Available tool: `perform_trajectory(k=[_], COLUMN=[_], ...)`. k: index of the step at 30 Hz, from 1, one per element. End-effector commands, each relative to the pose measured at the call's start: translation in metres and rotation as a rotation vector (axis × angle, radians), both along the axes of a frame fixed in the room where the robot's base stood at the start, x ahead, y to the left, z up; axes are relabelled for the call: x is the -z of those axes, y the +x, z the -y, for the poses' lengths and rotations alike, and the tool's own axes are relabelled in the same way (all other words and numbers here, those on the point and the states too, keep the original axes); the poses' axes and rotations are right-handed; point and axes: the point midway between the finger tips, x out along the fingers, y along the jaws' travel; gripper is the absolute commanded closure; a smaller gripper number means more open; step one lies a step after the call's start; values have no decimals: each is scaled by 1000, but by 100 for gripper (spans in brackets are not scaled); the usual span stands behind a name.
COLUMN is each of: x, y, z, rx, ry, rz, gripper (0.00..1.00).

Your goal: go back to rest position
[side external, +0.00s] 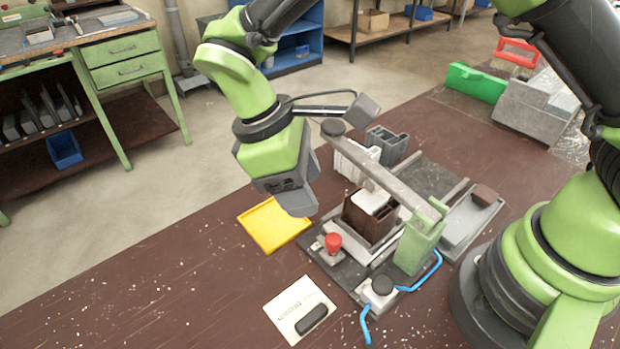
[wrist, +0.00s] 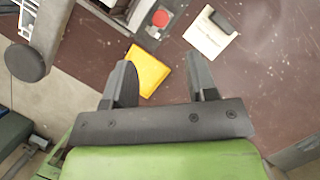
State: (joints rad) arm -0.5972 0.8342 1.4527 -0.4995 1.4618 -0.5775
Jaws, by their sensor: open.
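My gripper (wrist: 160,72) is open in the wrist view, with its two dark fingers apart and nothing between them. In the side external view my gripper (side external: 298,200) hangs above the bench, left of the clamp fixture and near the yellow tray (side external: 268,226). The fixture holds a dark brown profile block (side external: 364,222) with a pale pad on top. A grey clamp lever (side external: 395,187) crosses over the block from a green bracket (side external: 420,243). Whether the lever presses on the block I cannot tell. The tray also shows in the wrist view (wrist: 150,70).
A red button (side external: 333,240) stands at the fixture's front left. A paper card (side external: 285,300) with a black object lies nearer. Pale and grey profiles (side external: 386,144) stand behind the block. The bench's left front is clear.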

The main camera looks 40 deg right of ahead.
Motion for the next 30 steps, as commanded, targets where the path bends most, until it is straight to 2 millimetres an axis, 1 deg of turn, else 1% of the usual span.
perform_trajectory(k=[2, 4, 8, 9, 12, 15, 18, 21, 24, 27, 30], x=[-13, -31, -76, -89, -118, -142, -159, -171, -176, -176, -175], y=[2, 3, -2, -5, -18, -34, -55, -76, -96, -110, -119], z=[5, 14, 38, 46, 67, 86, 103, 118, 128, 134, 138], rx=[37, 94, 251, 305, 439, 573, 705, 834, 948, 1039, 1093], ry=[23, 56, 144, 172, 243, 313, 382, 449, 509, 558, 589], rz=[28, 69, 181, 219, 315, 414, 514, 614, 706, 777, 823], gripper=[48, 48, 48, 48, 48, 48, 48, 48, 48, 48, 48])
